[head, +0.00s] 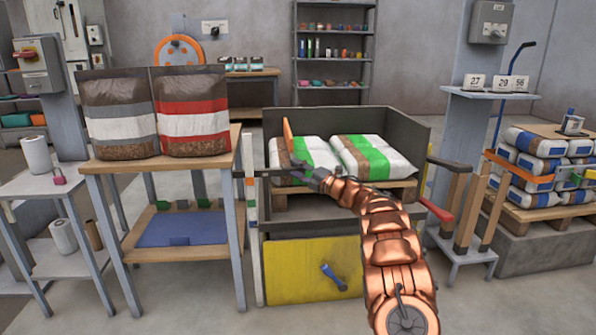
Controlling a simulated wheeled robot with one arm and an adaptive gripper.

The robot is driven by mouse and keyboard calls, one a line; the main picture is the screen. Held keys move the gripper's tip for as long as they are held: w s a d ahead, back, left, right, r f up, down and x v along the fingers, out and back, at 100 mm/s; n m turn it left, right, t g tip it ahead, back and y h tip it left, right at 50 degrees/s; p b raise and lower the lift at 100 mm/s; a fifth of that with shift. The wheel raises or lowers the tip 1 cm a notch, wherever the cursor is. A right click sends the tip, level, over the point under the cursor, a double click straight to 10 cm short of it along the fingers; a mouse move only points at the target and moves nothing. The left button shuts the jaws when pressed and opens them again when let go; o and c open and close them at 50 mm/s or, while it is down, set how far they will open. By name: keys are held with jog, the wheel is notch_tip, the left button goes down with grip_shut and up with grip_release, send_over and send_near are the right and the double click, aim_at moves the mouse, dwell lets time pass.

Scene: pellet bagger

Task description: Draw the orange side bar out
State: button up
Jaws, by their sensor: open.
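An orange upright bar or panel (288,136) stands at the left inside the grey-walled bin, by the bags. My gripper (303,170) is open and empty, at the bin's front edge, below and slightly right of the orange bar. It appears apart from the bar. Its fingertips are small and partly blend with the bags.
Two bags lie in the grey bin (405,132), above a yellow panel (300,270) with a blue handle. A wooden table (235,140) with two upright bags stands close on the left. A red-ended lever (437,211) and wooden posts stand right of my arm. Floor in front is clear.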

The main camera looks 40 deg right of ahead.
grip_shut()
dwell(0.6)
